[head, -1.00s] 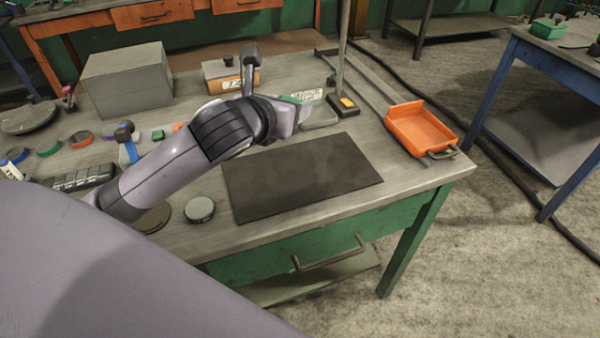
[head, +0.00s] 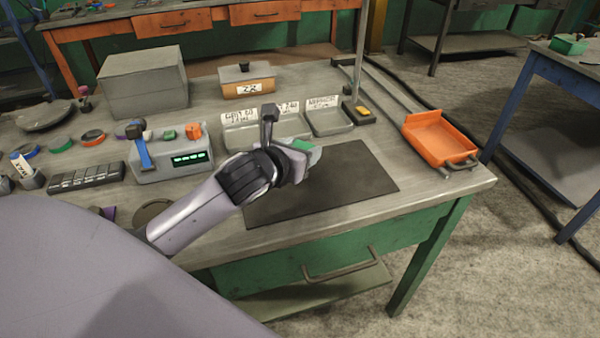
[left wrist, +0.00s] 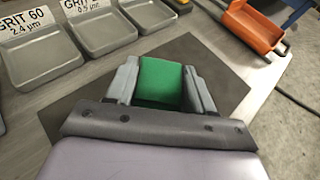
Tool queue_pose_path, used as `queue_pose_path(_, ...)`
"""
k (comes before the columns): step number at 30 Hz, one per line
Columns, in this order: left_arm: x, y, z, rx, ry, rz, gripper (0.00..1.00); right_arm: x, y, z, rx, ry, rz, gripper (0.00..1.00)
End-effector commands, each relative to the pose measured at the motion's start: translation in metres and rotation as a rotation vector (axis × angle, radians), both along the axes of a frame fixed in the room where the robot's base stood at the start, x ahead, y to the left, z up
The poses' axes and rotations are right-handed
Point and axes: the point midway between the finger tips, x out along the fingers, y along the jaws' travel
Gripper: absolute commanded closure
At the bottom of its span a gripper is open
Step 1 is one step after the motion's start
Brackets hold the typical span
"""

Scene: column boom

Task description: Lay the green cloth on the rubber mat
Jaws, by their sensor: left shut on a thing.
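My left gripper (head: 301,156) is shut on the green cloth (head: 314,154) and holds it over the dark rubber mat (head: 345,190) in the head view. In the left wrist view, the cloth (left wrist: 159,82) shows as a folded green piece between the two grey fingers (left wrist: 160,85). The mat (left wrist: 218,78) lies behind and around it, flat on the workbench. I cannot tell how high the cloth is above the mat. My right gripper is not in view.
Labelled grey trays (head: 262,130) stand behind the mat. An orange scoop-like tray (head: 438,138) sits at the bench's right end, near a post base (head: 353,110). A box with a green display (head: 185,160) stands to the left. The mat's right part is clear.

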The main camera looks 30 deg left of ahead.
Motion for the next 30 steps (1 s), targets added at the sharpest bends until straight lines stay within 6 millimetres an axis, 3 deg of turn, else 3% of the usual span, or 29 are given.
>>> queue_pose_path(12,0.000,0.000,-0.049,-0.001,0.000,0.002,0.77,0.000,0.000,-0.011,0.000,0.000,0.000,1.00)
queue_pose_path(25,0.000,0.000,-0.055,0.001,-0.001,0.001,0.77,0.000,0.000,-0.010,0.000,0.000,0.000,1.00)
queue_pose_path(26,0.000,0.000,-0.055,0.001,-0.001,0.000,0.44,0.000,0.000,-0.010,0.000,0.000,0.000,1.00)
queue_pose_path(27,0.000,0.000,-0.055,0.000,-0.001,0.000,0.31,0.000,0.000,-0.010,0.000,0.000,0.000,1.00)
queue_pose_path(28,0.000,0.000,-0.055,0.000,-0.001,0.000,0.22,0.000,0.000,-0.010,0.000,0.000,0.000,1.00)
queue_pose_path(30,0.000,0.000,-0.055,0.000,-0.001,0.000,0.22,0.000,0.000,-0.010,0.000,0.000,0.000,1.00)
